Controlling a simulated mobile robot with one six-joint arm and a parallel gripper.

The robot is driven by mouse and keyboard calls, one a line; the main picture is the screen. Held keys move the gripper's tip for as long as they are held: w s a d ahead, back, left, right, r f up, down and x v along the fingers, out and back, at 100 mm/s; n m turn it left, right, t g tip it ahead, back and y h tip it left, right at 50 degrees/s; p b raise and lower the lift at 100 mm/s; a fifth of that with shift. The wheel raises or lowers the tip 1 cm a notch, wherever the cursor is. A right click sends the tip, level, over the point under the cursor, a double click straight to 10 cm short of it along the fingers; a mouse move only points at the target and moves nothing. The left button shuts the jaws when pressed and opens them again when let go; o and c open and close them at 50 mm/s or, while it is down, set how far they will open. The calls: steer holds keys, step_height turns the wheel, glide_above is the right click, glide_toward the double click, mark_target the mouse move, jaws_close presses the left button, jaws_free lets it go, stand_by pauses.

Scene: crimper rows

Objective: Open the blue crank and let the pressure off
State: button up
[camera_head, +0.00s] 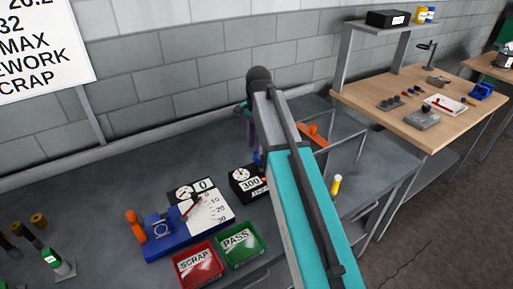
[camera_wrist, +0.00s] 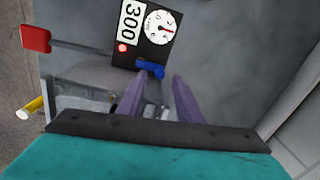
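A black gauge box (camera_wrist: 147,50) reading 300, with a white round dial (camera_wrist: 158,27) and a red light (camera_wrist: 122,47), is at the top of the wrist view. The blue crank (camera_wrist: 150,69) sticks out of its near edge. My gripper (camera_wrist: 159,78) is open, with purple fingers on either side of the crank in the picture; the left finger is closer to it. I cannot tell whether they touch. In the head view the same gauge box (camera_head: 248,184) stands on the grey bench, left of my arm; my gripper there is mostly hidden behind the arm.
A blue crimper fixture (camera_head: 160,232) with orange handles and a second gauge reading 0 (camera_head: 195,188) stand left of the box. A red SCRAP bin (camera_head: 198,264) and green PASS bin (camera_head: 240,246) are in front. A yellow cylinder (camera_head: 336,184) stands right of my arm.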

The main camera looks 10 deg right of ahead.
mark_target(258, 161)
steer(key=shift+f+p, duration=0.3)
steer(key=shift+f, duration=1.2)
steer(key=shift+c, duration=0.5)
